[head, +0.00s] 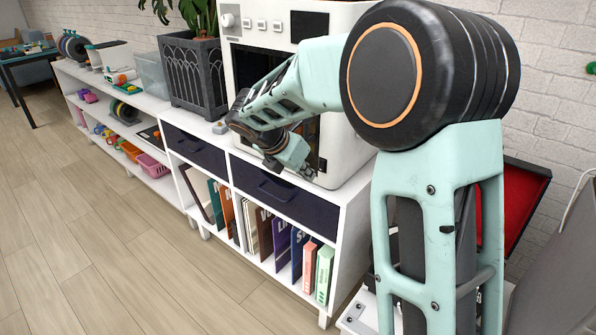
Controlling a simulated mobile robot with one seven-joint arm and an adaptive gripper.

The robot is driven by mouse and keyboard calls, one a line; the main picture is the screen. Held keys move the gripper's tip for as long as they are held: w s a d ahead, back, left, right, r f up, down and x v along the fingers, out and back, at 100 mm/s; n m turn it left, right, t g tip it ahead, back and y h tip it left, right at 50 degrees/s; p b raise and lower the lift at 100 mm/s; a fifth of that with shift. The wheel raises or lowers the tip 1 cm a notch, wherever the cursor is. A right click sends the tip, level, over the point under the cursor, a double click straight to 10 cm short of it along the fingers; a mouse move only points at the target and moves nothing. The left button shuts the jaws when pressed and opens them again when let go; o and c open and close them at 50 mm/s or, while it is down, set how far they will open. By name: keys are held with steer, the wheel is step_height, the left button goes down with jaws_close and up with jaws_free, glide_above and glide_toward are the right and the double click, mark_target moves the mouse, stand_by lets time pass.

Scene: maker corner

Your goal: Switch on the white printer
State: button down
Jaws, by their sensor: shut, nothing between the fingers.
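The white printer (275,40) is a large white box on top of the shelf unit, partly hidden behind my arm. Its upper front carries a round knob (228,20) at the left, a few small pale buttons (262,25) and a dark display (309,26). Below these is a dark window (251,66), largely covered by my arm. My gripper (309,175) is shut and empty, in front of the printer's lower front and well below the buttons. Whether it touches the printer cannot be told. No lit display or lamp is visible.
The white shelf unit (350,217) holds dark drawers, books and small items. A dark planter (193,75) stands left of the printer, with a clear bin (152,72) beyond it. A red-lined case (520,195) is at the right. The wooden floor (90,220) is clear.

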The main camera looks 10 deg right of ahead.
mark_target(320, 172)
steer(key=shift+w+d, duration=1.15)
steer(key=shift+w+d+p, duration=0.15)
steer(key=shift+p, duration=0.45)
steer(key=shift+f+b, duration=0.15)
steer(key=shift+b, duration=0.15)
